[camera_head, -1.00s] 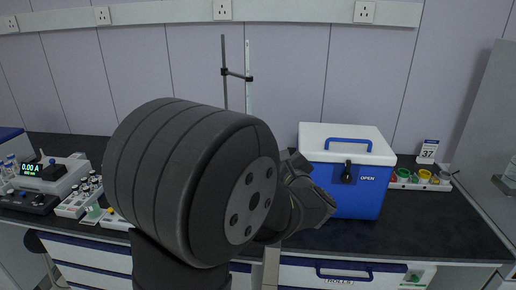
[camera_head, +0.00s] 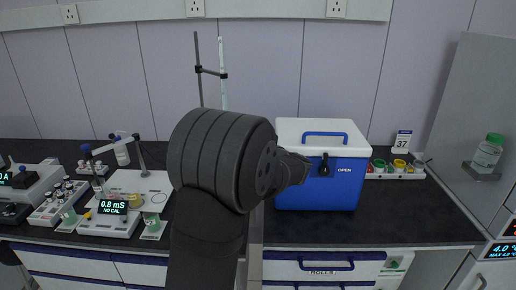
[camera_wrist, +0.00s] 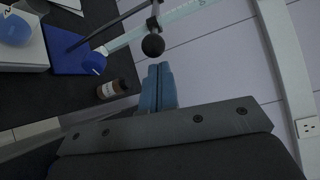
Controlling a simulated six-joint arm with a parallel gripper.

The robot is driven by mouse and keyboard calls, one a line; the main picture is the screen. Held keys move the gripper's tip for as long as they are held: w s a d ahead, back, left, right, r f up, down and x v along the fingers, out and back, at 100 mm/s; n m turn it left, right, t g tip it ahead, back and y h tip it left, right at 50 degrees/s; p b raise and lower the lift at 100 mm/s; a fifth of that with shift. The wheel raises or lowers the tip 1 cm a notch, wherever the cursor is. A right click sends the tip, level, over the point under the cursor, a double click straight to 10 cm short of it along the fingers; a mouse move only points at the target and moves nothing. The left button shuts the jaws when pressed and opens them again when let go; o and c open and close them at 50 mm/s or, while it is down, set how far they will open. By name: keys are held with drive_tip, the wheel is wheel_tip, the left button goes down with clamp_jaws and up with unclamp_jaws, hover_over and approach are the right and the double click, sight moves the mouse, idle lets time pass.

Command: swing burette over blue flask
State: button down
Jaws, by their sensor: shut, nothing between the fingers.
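The burette (camera_head: 222,75) is a clear upright tube, clamped to a dark stand rod (camera_head: 198,75) behind my arm in the head view. The wrist view shows the graduated burette (camera_wrist: 184,13) slanting across the top, with a clamp ending in a round black knob (camera_wrist: 153,45). My gripper (camera_wrist: 158,75) is shut and empty, its fingertips just below the knob in that picture; I cannot tell if they touch it. A rounded blue vessel (camera_wrist: 15,29), perhaps a flask, is at the upper left. Another blue rounded thing (camera_wrist: 93,63) lies near the burette's lower end. My arm hides the stand's foot in the head view.
A brown bottle (camera_wrist: 112,89) stands near the fingers. A blue cooler box (camera_head: 322,180) stands right of my arm. A conductivity meter (camera_head: 112,207) and a vial rack (camera_head: 58,202) are at left. A tray of coloured cups (camera_head: 397,170) is at the right back. The front right bench is clear.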

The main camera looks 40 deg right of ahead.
drive_tip(key=shift+w+d, duration=0.1)
drive_tip(key=shift+w, duration=0.65)
drive_tip(key=w+a+h, duration=0.1)
drive_tip(key=w+a, duration=0.1)
drive_tip(key=a, duration=0.6)
drive_tip(key=w+a+m+h, duration=0.1)
drive_tip(key=w+a, duration=0.1)
drive_tip(key=a, duration=0.7)
drive_tip(key=shift+w, duration=0.4)
drive_tip(key=s+a+m+h, duration=0.1)
drive_tip(key=s+a, duration=0.5)
drive_tip(key=s, duration=0.1)
drive_tip(key=shift+a+r+g, duration=0.3)
